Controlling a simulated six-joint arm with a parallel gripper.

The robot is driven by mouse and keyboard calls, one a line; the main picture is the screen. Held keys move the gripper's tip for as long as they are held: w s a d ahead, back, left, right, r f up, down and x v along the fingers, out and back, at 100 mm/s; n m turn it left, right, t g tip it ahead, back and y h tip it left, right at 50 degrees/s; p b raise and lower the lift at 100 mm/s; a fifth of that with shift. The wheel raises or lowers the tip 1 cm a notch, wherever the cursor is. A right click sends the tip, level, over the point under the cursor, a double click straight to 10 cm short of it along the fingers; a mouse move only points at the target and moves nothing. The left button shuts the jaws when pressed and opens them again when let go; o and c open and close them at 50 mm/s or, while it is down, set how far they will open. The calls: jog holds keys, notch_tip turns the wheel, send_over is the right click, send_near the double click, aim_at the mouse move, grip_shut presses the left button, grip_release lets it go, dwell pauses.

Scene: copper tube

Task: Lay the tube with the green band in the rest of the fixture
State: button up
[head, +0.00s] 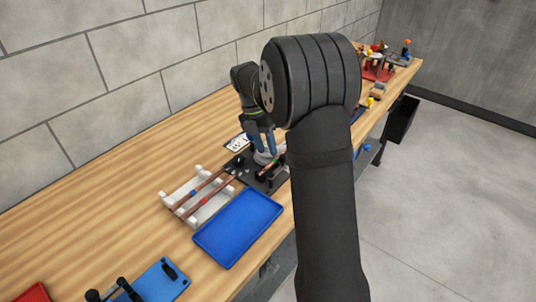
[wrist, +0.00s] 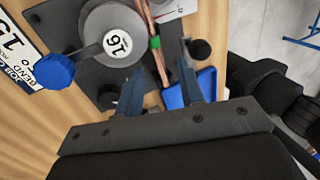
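The copper tube with the green band (wrist: 155,43) lies beside the round grey disc marked 16 in the wrist view. The fixture (head: 240,163) is a dark plate carrying the disc (wrist: 117,44) and a black knob (wrist: 200,49). I cannot tell whether the tube sits fully in the rest. My gripper (wrist: 162,75) points down over the fixture, its two blue-grey fingers apart on either side of the tube's line. No grip on the tube shows. The gripper partly hides the fixture in the head view.
A white rack (head: 171,201) holds copper tubes with blue and red bands left of the fixture. An empty blue tray (head: 238,228) lies in front. A blue knob (wrist: 57,71) and a printed card (wrist: 15,55) are near the fixture. Bare wood lies at the left.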

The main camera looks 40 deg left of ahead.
aim_at(270, 163)
jog(key=v, duration=0.9)
jog(key=shift+r, duration=0.15)
jog(key=x, duration=1.3)
jog(key=shift+a, duration=0.15)
jog(key=shift+r, duration=0.35)
